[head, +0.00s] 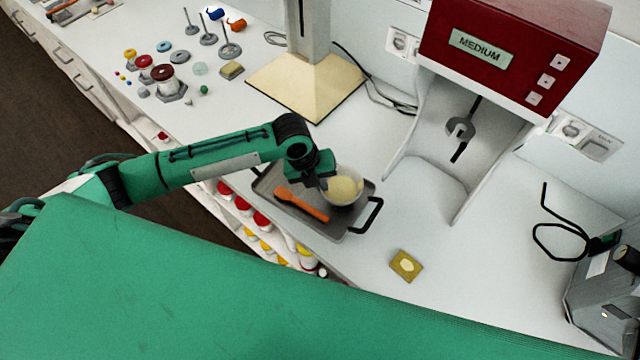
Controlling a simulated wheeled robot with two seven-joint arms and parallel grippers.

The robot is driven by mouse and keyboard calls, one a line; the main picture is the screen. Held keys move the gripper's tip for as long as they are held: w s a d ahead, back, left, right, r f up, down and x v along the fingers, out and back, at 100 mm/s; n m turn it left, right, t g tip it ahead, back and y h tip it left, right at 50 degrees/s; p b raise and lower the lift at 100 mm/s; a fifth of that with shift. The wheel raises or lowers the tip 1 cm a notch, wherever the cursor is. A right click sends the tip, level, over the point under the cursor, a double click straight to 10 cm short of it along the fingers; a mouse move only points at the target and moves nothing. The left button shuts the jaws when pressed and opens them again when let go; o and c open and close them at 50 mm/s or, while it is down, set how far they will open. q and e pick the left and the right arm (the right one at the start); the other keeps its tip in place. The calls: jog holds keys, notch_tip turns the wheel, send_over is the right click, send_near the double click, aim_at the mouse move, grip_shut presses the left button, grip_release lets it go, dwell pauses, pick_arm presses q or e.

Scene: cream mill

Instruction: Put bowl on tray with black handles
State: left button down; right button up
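A pale bowl (346,199) with a cream-coloured filling is over the right part of a grey tray (291,222) with black handles. I cannot tell whether the bowl rests on the tray or is just above it. An orange spatula (303,204) lies on the tray, left of the bowl. My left gripper (323,184) points down at the bowl's left rim. Its fingertips are small and dark, so I cannot tell whether they are shut on the rim. My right gripper is not in view.
A red-topped machine labelled MEDIUM (481,48) stands right of the tray against the wall. A cream-based stand (305,82) is behind. Small weights and spools (168,82) are at left.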

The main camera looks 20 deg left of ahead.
pick_arm(q)
notch_tip(320, 180, down, 2)
jog(key=shift+f, duration=0.1)
jog(key=c, duration=2.1)
grip_release()
jog(key=shift+f, duration=0.15)
jog(key=o, duration=0.5)
